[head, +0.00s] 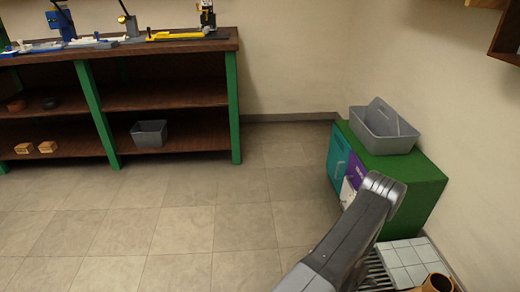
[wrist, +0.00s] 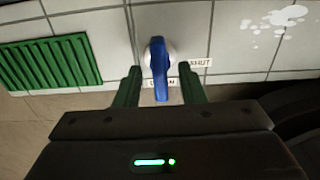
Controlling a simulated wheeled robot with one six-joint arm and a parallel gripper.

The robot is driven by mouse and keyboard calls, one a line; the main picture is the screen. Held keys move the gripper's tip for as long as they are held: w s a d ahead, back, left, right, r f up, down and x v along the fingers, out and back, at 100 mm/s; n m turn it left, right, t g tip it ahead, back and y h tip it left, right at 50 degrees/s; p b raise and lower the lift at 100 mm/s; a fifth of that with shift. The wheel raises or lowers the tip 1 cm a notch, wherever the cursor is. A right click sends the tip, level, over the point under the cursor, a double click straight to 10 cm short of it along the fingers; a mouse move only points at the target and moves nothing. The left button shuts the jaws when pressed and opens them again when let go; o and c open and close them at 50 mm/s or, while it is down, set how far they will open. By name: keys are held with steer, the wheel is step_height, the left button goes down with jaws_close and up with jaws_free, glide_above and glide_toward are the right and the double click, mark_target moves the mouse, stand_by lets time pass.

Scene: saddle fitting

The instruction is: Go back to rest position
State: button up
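My gripper (wrist: 158,75) shows in the wrist view with its two dark green fingers apart. A blue lever handle (wrist: 160,75) on a round pale base lies between and beyond the fingers, with a visible gap on each side. The lever points down in the picture, toward a partly hidden label (wrist: 140,83). A second label (wrist: 196,62), reading SHUT, is to the right of the lever. In the head view my arm reaches up from the bottom right; the gripper itself cannot be made out there.
A green grate (wrist: 50,63) is left of the lever on white tiles. In the head view a green cabinet (head: 415,173) bears a grey tote (head: 384,135). A tiled panel (head: 410,262) and brown cylinder (head: 438,284) are at lower right. A workbench (head: 150,48) is far left; floor between is clear.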

stand_by(0.3)
step_height(320, 180, up, 14)
steer(key=p, duration=1.4)
step_height(320, 180, down, 14)
steer(key=b, duration=1.4)
steer(key=shift+f, duration=0.25)
steer(key=shift+r+m, duration=0.15)
steer(key=shift+m, duration=1.05)
steer(key=m, duration=0.6)
steer(key=shift+r+p, duration=0.1)
steer(key=shift+p, duration=0.2)
